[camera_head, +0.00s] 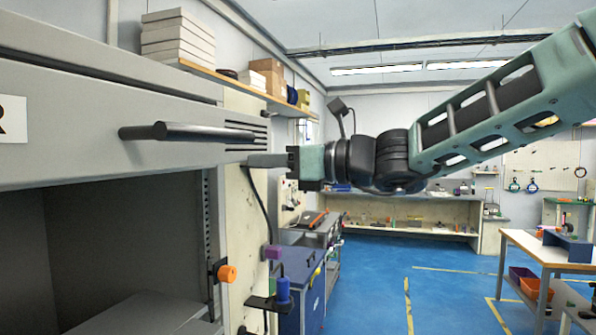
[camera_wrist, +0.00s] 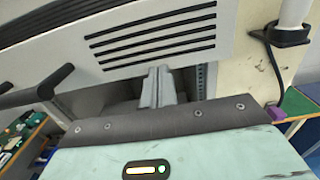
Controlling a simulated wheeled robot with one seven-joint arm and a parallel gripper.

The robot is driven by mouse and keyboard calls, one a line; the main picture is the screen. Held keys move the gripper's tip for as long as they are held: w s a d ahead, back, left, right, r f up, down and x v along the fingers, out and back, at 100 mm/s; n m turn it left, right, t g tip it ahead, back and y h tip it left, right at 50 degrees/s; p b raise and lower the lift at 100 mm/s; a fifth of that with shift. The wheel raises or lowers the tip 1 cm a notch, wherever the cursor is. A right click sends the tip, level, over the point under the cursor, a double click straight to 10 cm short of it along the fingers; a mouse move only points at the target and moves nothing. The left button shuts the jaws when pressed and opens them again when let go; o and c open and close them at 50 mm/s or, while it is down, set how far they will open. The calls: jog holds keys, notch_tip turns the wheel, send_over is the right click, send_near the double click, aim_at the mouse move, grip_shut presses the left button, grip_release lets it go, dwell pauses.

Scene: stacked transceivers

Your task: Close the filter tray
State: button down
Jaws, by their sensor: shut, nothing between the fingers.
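A grey front panel (camera_head: 100,125) with a dark bar handle (camera_head: 185,132) and dark slots at its right end spans the left of the head view. In the wrist view the slotted panel (camera_wrist: 215,75) fills the upper part, with the handle (camera_wrist: 35,92) at left. I cannot tell for sure whether this panel is the filter tray's front. My gripper (camera_head: 254,160) is shut and empty, pointing left at the panel's right end, just below the slots. The fingers (camera_wrist: 158,88) also show in the wrist view, below the slots. I cannot tell whether they touch the panel.
Below the panel is a dark open recess (camera_head: 105,235) with a flat grey surface (camera_head: 140,315) low inside. An orange knob (camera_head: 227,273) and a purple block (camera_head: 273,252) sit by the frame. A shelf with boxes (camera_head: 178,36) is above. Blue floor (camera_head: 380,270) is open at right.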

jog(key=x, duration=1.2)
jog(key=shift+w+a+b, duration=0.1)
jog(key=shift+a+b, duration=0.1)
jog(key=shift+b, duration=0.1)
jog(key=shift+d, duration=0.2)
